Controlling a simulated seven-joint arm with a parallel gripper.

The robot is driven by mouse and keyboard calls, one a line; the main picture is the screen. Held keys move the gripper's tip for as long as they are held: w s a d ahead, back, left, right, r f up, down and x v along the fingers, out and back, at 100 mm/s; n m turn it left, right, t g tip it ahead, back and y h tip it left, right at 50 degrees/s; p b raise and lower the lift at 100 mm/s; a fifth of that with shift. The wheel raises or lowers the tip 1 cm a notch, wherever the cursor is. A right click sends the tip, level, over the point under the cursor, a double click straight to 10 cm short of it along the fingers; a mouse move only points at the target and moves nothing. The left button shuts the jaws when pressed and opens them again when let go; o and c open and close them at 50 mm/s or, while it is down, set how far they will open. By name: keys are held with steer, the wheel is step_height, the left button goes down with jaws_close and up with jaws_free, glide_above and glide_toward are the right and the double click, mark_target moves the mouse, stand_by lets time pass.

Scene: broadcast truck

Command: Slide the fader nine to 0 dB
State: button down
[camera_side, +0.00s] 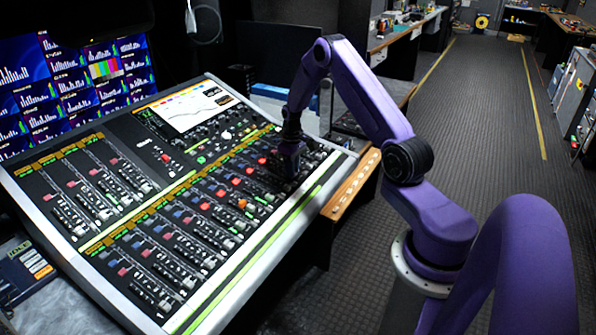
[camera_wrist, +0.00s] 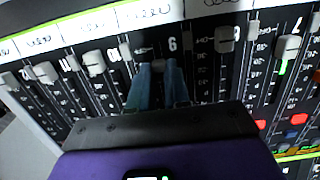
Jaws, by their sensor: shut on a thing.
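In the side view, the mixing console (camera_side: 120,290) slopes across the left and middle. My gripper (camera_side: 289,172) is down at its front-right fader bank, and the arm hides the fader there. In the wrist view, the two bluish fingers of my gripper (camera_wrist: 160,76) point at the strip marked 9. They are shut on the cap of fader nine (camera_wrist: 158,64), which shows only partly between the tips. The cap sits near the label-strip end of its slot, about level with the cap on its left. The 0 dB mark is not readable.
Neighbouring fader caps stand close on both sides, one on the left (camera_wrist: 125,51) and a larger one on the right (camera_wrist: 225,38). A paper label strip (camera_wrist: 140,14) runs along the edge. Red and blue buttons (camera_wrist: 298,119) lie at lower right.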

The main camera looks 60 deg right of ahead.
mark_target(281, 171)
steer(key=shift+w+r, duration=0.2)
steer(key=shift+w, duration=1.05)
steer(key=shift+w+r, duration=0.2)
steer(key=shift+w, duration=1)
steer(key=c, duration=1.4)
jaws_free()
steer(key=shift+o, duration=0.2)
step_height(281, 171, up, 17)
steer(key=shift+r, duration=0.2)
